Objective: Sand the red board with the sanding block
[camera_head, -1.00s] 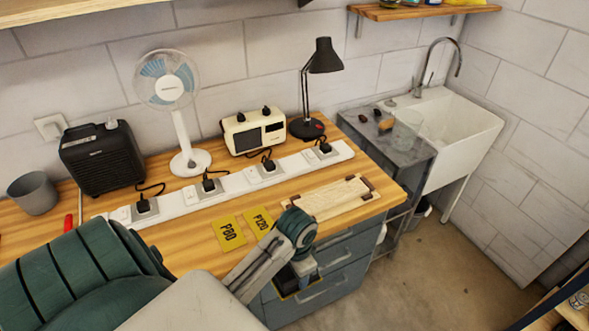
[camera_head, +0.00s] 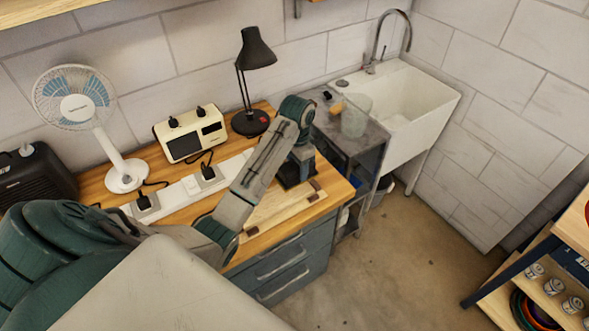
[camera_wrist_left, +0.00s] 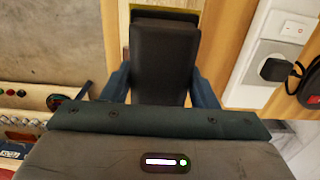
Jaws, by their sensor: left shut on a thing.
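My left gripper (camera_head: 296,176) is over the bench's right end, at the far side of a pale wooden board (camera_head: 284,208). It is shut on a dark sanding block (camera_wrist_left: 165,60), which sits between the blue fingers in the left wrist view. A yellow strip (camera_wrist_left: 165,8) shows beyond the block's far end. The board lies flat between small brown corner pieces (camera_head: 315,185); it looks pale, and no red board shows. I cannot tell whether the block touches the board. My forearm hides part of the bench. My right gripper is not in view.
A black lamp (camera_head: 252,85), a cream radio-like box (camera_head: 190,135) and a white power strip (camera_head: 180,198) stand behind the board. A fan (camera_head: 76,105) is at left. A grey side table (camera_head: 352,148) with a clear jar (camera_head: 356,115) adjoins a white sink (camera_head: 420,105).

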